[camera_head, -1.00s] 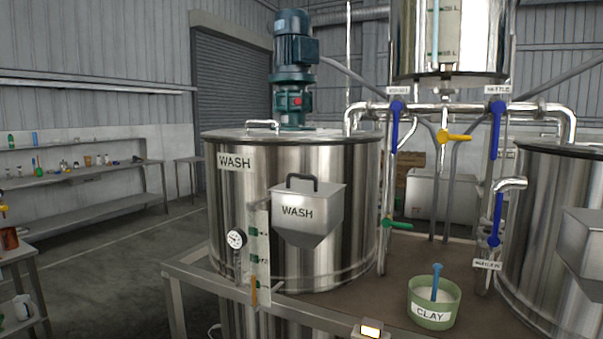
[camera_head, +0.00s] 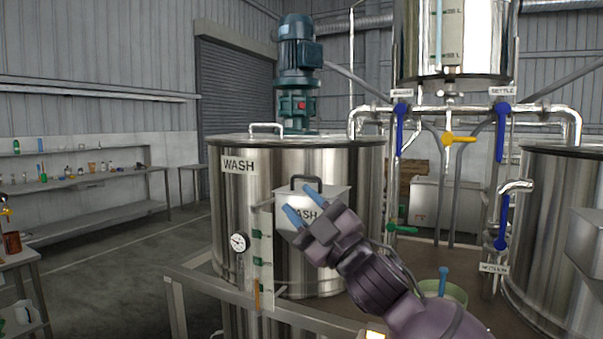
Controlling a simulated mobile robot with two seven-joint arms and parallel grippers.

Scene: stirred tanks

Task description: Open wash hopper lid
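The wash hopper (camera_head: 284,218) is a steel box on the front of the wash tank (camera_head: 345,163). Its lid (camera_head: 336,190) lies flat and shut on top, with a black bar handle (camera_head: 306,179) standing up from it. My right gripper (camera_head: 300,203) is in front of the hopper, its two blue fingers spread apart with nothing between them. The fingertips point up and left, a little below the handle in the picture; I see no contact with it. The gripper hides part of the hopper's front and label. My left gripper is not in view.
A gauge (camera_head: 238,242) and a sight strip (camera_head: 262,250) are on the tank front, left of the hopper. A green clay tub (camera_head: 455,291) sits on the bench, partly behind my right arm. Pipes with blue valve handles (camera_head: 501,132) stand to the right.

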